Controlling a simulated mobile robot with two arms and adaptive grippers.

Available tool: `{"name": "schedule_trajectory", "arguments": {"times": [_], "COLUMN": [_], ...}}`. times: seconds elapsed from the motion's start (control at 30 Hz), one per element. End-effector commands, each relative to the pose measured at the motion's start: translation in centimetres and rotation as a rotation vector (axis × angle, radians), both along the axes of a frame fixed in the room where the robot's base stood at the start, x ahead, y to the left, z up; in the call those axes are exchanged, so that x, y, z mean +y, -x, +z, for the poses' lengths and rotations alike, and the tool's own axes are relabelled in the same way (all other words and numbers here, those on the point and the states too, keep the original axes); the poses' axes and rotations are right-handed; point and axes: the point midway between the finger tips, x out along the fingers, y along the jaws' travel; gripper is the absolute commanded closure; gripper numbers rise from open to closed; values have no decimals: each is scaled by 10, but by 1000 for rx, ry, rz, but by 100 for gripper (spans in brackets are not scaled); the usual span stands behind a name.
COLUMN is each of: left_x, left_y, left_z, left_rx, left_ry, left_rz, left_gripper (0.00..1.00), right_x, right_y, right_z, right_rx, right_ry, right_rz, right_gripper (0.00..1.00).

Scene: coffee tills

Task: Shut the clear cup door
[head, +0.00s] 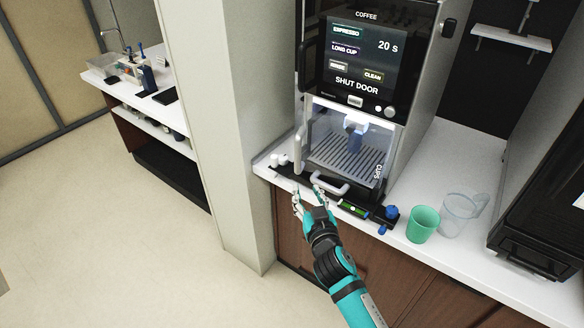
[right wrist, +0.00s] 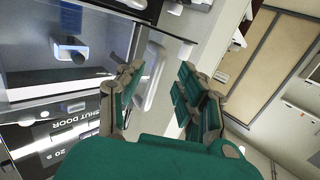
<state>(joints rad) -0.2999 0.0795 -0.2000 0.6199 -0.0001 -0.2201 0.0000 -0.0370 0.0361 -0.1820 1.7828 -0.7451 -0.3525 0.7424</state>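The coffee machine (head: 408,100) stands on the white counter, and its screen reads SHUT DOOR. The clear cup door (head: 345,128) covers its lower front, with a pale upright handle (head: 299,147) at its left edge. I cannot tell how wide any gap at the door is. My right gripper (head: 309,198) is open and empty, just below and in front of the door's left side. In the right wrist view, the pale handle (right wrist: 151,76) shows beyond and between the spread fingers of my right gripper (right wrist: 160,90), not gripped. My left gripper is out of view.
A horizontal white handle (head: 330,186) sits low at the machine's front, close to my right fingers. A green cup (head: 422,224) and a clear jug (head: 458,214) stand to the right. A pillar (head: 224,120) rises at the left; the floor beyond is clear.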

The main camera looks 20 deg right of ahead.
Motion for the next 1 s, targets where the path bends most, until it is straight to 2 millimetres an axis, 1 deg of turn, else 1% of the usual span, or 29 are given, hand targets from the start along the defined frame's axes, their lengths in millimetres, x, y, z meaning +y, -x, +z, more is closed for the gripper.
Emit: {"name": "schedule_trajectory", "arguments": {"times": [0.03,0.1,0.2,0.37,0.87,0.9,1.0], "left_x": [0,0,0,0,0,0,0], "left_y": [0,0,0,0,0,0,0], "left_z": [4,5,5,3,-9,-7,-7], "left_rx": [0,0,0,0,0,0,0], "left_ry": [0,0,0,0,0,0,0], "left_rz": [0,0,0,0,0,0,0], "left_gripper": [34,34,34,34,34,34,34], "right_x": [-1,-2,-3,-3,-9,-9,-9], "right_y": [-1,-2,-3,-13,-86,-83,-82], "right_z": [21,38,48,49,48,48,48], "right_rx": [-34,-65,-86,-90,-89,-86,-86], "right_ry": [-6,-11,-16,-16,-15,-16,-16], "right_rz": [-6,-12,-16,-16,-17,-16,-16], "right_gripper": [63,63,63,63,63,69,82]}}
